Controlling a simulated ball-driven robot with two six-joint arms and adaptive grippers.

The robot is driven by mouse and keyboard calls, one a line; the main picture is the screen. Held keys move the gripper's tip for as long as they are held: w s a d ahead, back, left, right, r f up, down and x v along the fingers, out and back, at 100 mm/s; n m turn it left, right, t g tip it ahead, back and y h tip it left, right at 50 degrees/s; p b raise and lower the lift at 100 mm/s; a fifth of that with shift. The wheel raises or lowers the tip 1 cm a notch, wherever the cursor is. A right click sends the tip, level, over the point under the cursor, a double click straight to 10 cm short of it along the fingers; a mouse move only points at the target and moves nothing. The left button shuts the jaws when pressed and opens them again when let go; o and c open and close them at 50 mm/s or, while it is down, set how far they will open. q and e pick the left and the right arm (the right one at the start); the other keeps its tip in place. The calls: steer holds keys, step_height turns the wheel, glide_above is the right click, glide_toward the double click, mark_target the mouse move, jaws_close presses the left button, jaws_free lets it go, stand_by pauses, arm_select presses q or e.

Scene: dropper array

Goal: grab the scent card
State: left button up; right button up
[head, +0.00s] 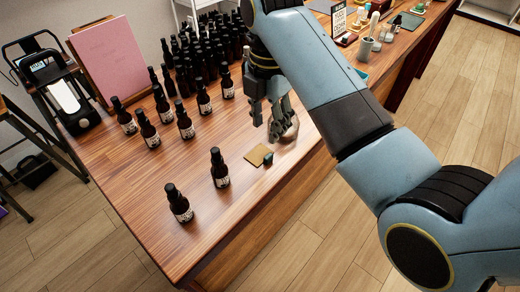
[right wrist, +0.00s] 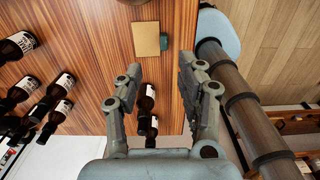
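The scent card appears to be a flat tan square (head: 258,154) lying on the wooden table near its front right edge. It also shows in the right wrist view (right wrist: 146,38), beyond the fingertips. A small dark green object (head: 269,158) sits against one edge of it. My right gripper (head: 272,124) hangs over the table, behind the card in the head view and apart from it. My left gripper is in neither view.
Two dark bottles (head: 220,168) (head: 178,203) stand left of the card, with several more further back. A shiny rounded object (head: 286,128) is partly hidden by my right gripper. A pink board (head: 115,60) stands at the back left.

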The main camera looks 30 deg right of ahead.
mark_target(268, 156)
steer(key=f, duration=0.2)
steer(key=shift+s+f, duration=0.25)
steer(key=shift+f, duration=0.1)
steer(key=shift+f+p, duration=0.75)
steer(key=shift+f, duration=2.35)
jaws_close()
